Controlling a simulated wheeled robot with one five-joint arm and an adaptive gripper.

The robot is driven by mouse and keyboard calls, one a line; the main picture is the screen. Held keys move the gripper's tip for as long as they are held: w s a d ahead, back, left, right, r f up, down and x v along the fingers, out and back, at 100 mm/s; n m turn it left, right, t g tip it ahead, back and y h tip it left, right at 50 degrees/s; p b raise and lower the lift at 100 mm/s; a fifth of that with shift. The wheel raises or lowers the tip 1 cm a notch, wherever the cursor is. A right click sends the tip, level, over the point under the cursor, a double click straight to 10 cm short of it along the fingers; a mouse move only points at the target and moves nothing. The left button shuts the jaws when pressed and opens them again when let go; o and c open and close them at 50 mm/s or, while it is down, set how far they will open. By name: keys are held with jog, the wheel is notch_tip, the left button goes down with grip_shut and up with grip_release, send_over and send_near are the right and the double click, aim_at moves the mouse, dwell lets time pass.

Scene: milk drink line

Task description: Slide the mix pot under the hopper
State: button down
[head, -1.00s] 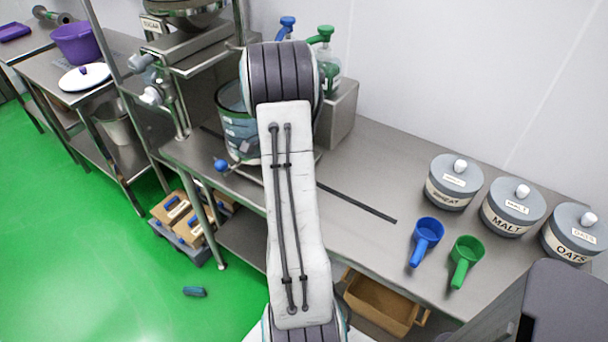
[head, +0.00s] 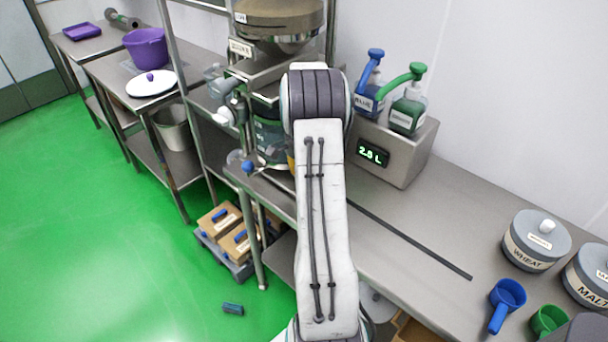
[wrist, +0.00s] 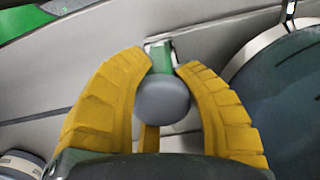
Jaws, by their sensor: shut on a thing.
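The mix pot (head: 270,140) is a dark, see-through vessel on the steel bench, partly hidden behind my arm. It stands below the steel hopper (head: 278,42) and its shelf; I cannot tell whether it is centred. In the wrist view the pot's round rim and dark inside (wrist: 285,95) fill the right side. My gripper (wrist: 165,64) has its yellow fingers around a grey-ended handle (wrist: 162,98) with a green part behind it, beside the pot. The join between handle and pot is not clear. In the head view my arm hides most of the gripper.
A blue-knobbed rod (head: 248,167) sticks out at the bench's front edge. A dark strip (head: 415,243) runs along the bench. Canisters (head: 535,245) and scoops (head: 506,298) are farther right.

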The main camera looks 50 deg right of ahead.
jog(key=shift+w+d+r, duration=0.1)
jog(key=shift+w+r, duration=0.1)
jog(key=shift+w, duration=0.1)
jog(key=c, duration=1.3)
grip_release()
jog(key=shift+c, duration=0.2)
jog(key=o, duration=0.3)
jog(key=shift+f, duration=0.1)
jog(key=shift+s, duration=0.1)
